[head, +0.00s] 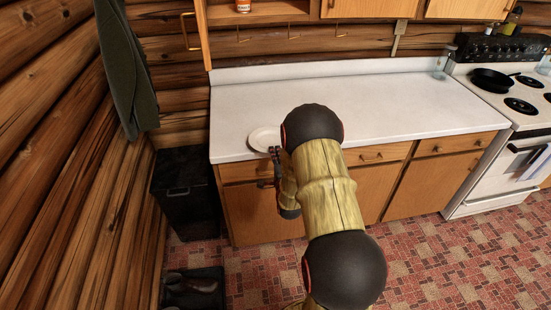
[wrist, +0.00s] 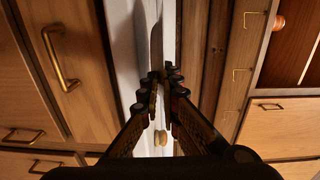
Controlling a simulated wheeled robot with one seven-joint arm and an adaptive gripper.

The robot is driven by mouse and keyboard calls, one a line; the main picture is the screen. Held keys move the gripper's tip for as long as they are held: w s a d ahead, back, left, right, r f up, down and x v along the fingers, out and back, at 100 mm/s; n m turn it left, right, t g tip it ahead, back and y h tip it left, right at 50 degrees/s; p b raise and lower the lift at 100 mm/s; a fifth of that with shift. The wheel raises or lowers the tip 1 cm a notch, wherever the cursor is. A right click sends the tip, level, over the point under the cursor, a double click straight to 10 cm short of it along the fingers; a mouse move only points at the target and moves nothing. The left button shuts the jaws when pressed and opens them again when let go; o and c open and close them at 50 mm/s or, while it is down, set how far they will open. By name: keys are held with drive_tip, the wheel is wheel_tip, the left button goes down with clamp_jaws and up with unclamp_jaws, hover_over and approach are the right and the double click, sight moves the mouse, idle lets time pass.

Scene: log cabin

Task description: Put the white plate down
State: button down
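The white plate (head: 264,138) is at the left front part of the white countertop (head: 390,107) in the head view. In the wrist view the plate (wrist: 157,45) shows edge-on as a thin strip between the fingertips. My gripper (head: 275,154) is at the counter's front edge, with its fingers closed on the plate's near rim. The fingers also show in the wrist view (wrist: 161,82), close together. The plate looks level and at or just above the counter; I cannot tell whether it touches. My arm hides part of the counter right of the plate.
The counter is clear to the right and behind the plate. A stove (head: 510,110) with a black pan (head: 491,80) stands at the right, and a glass jar (head: 443,60) near it. A black bin (head: 186,190) stands left of the cabinets. An open cabinet door (head: 194,30) hangs above.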

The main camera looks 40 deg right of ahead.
drive_tip(key=shift+f, duration=0.8)
drive_tip(key=shift+f, duration=0.1)
drive_tip(key=c, duration=2.5)
unclamp_jaws()
drive_tip(key=shift+f+b, duration=0.15)
drive_tip(key=shift+b, duration=0.15)
drive_tip(key=o, duration=0.5)
drive_tip(key=shift+c, duration=0.2)
